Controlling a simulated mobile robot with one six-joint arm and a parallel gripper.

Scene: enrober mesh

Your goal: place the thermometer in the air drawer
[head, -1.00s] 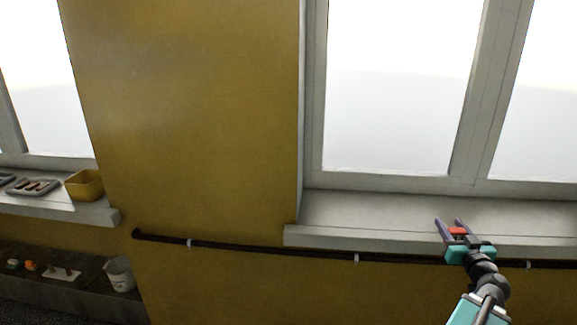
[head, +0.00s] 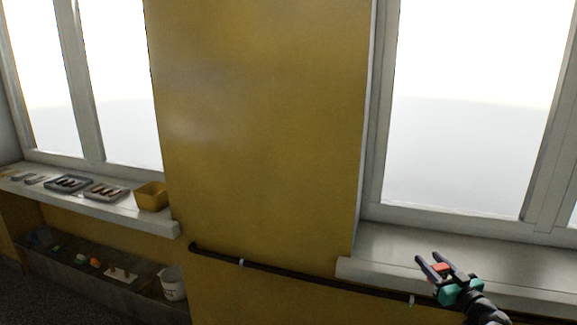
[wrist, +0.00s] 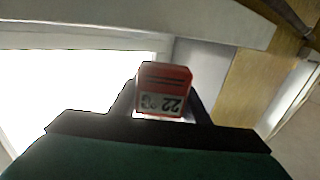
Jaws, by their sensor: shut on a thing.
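My gripper (head: 436,263) is at the lower right of the head view, in front of the right window sill. It is shut on the thermometer (head: 441,268), a small red block between the fingers. In the wrist view the thermometer (wrist: 164,92) shows a red case and a pale display reading 22, upside down. It is held clear of any surface. I cannot identify an air drawer in these views.
The left window sill (head: 105,208) holds grey trays (head: 106,192) and a yellow bin (head: 151,196). Below it, a low shelf (head: 130,297) carries a white bucket (head: 173,283), a white board with pegs (head: 120,275) and small items. A dark pipe (head: 300,278) runs along the yellow wall (head: 260,130). The right sill (head: 400,245) looks bare.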

